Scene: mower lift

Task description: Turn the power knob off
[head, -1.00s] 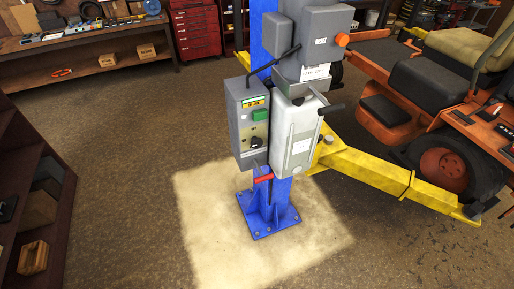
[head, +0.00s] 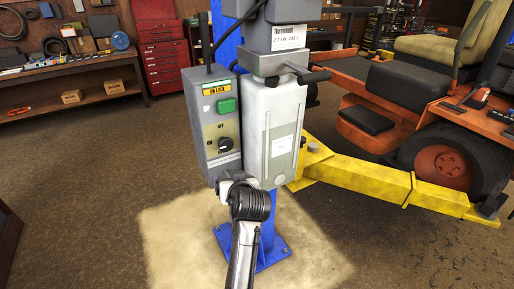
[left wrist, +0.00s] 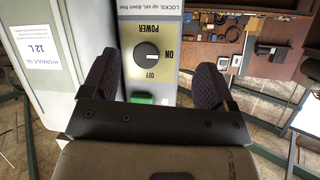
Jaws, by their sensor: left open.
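The black power knob (head: 226,144) is on the front of a grey control box (head: 199,105), on a panel marked OFF above and ON at left. In the left wrist view, which is upside down, the knob (left wrist: 147,52) shows between my fingers, its white mark towards ON. My left gripper (left wrist: 155,65) is open and empty, a finger on each side of the knob in that view; I see no contact. In the head view my left gripper (head: 232,180) is just below the knob near the box's lower edge; its fingers are hard to make out. My right gripper is out of view.
A green button (head: 227,106) sits above the knob. A pale hydraulic oil tank (head: 262,130) stands right beside the box, on the blue post (head: 272,242). A yellow lift arm (head: 370,179) extends right under an orange mower (head: 385,95). Floor at left is open.

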